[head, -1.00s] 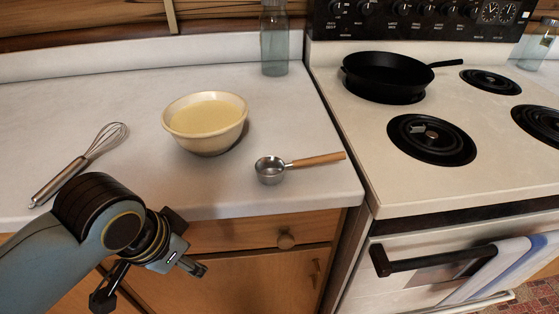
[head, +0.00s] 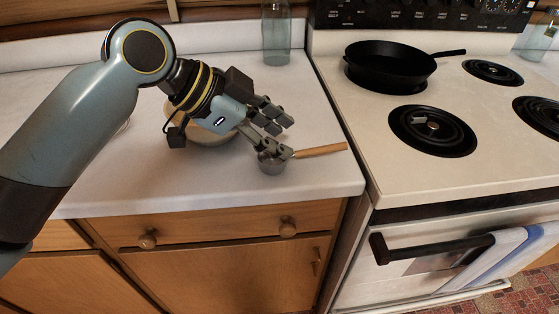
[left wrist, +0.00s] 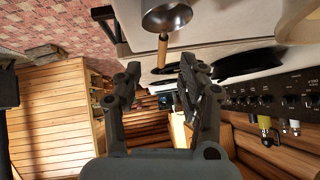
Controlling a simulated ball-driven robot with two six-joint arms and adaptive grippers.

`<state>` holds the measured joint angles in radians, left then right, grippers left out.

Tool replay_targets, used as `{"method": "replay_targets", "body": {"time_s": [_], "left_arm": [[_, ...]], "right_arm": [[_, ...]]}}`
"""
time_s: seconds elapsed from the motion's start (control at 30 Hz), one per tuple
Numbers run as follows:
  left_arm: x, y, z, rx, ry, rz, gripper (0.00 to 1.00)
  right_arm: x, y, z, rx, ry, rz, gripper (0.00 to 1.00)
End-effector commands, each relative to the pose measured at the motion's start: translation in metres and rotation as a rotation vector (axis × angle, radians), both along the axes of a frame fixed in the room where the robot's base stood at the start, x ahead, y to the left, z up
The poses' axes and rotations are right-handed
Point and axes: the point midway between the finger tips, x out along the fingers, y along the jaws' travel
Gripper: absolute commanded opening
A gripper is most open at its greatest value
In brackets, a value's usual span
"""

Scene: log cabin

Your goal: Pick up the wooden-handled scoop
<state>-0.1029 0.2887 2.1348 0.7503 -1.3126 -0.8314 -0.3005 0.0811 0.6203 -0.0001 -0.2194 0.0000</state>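The scoop (head: 322,149) has a small metal cup and a wooden handle. It lies on the white counter near its front right corner, handle pointing right. My left gripper (head: 286,139) is over the counter above the scoop, its fingers spread and empty. In the head view its lower finger overlaps the scoop's cup; I cannot tell if they touch. In the left wrist view the scoop's metal cup (left wrist: 167,14) is at the top, and its handle points down toward the gap between the open fingers (left wrist: 158,78). My right gripper is not in view.
The cream bowl (head: 208,136) stands behind my left gripper, mostly hidden. A glass bottle (head: 276,35) stands at the back of the counter. The stove on the right holds a black skillet (head: 388,68). The whisk is almost wholly hidden by my arm.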

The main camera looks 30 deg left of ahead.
Motion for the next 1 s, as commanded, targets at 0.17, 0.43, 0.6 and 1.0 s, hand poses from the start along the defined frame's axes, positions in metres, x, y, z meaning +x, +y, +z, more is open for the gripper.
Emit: {"method": "replay_targets", "body": {"time_s": [0.17,0.43,0.6,1.0], "left_arm": [[0.011,-0.01,-0.014,-0.002,0.002,0.001,0.4],[0.032,-0.027,-0.037,-0.004,0.005,0.002,0.4],[0.041,-0.035,-0.049,0.0,0.003,0.002,0.4],[0.041,-0.035,-0.05,0.001,0.003,0.002,0.18]], "right_arm": [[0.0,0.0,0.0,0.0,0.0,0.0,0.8],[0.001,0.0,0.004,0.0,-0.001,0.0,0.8],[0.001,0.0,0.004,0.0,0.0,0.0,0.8],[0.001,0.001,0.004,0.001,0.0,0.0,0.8]]}}
